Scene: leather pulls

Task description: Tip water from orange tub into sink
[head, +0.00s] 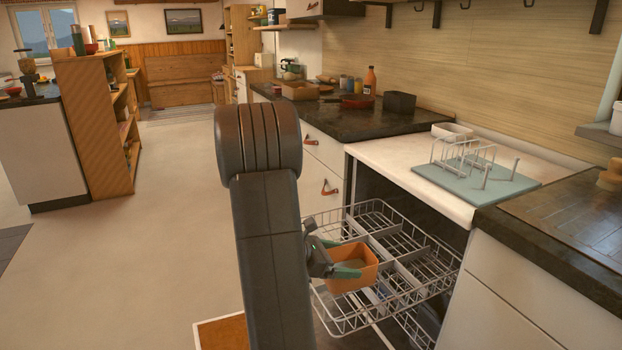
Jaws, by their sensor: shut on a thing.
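The orange tub (365,277) is a small open box in the lower middle of the head view. My gripper (346,268) is shut on its near left side, with green fingertips at its wall. The tub is held roughly upright at the height of the pulled-out dishwasher rack (436,262), over or inside its left part; I cannot tell whether it touches the wires. A greyish surface shows inside the tub, but I cannot tell how much water it holds. My arm covers the area to the left of the tub. No sink can be made out in this view.
A white counter (400,170) above the dishwasher carries a blue mat (515,188) with a white wire rack (462,163). Dark worktops lie on both sides; the left one holds a pan (355,101) and a black box (400,102). The floor (150,230) at left is clear.

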